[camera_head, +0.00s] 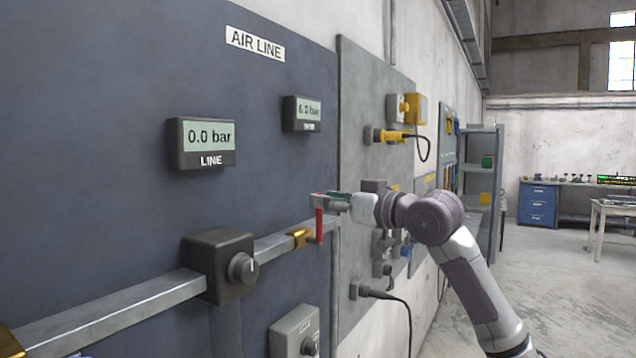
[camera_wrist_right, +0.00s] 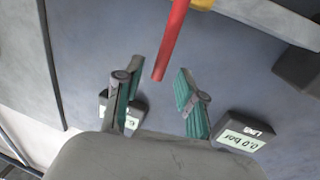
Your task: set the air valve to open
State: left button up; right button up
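The air valve has a brass body (camera_head: 299,238) on the grey pipe and a red lever (camera_head: 319,226). The lever stands upright, across the pipe's run, in the head view. The red lever also shows in the right wrist view (camera_wrist_right: 172,40), with its free end between my fingertips in the picture. My right gripper (camera_head: 322,199) is at the lever's top end. Its green-padded fingers (camera_wrist_right: 160,70) are spread apart, with gaps to the lever on both sides. Whether either finger touches it at depth I cannot tell. My left gripper is out of view.
The LINE gauge (camera_head: 208,136) reads 0.0 bar and a second gauge (camera_head: 308,112) reads 6.0 bar. A dark box with a knob (camera_head: 220,265) sits on the pipe at left. A grey switch box (camera_head: 294,332) is below. A grey panel (camera_head: 365,100) with plugs stands at right.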

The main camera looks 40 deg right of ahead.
jog(key=shift+w+p, duration=0.45)
jog(key=shift+w, duration=0.95)
jog(key=shift+c, duration=0.2)
grip_shut()
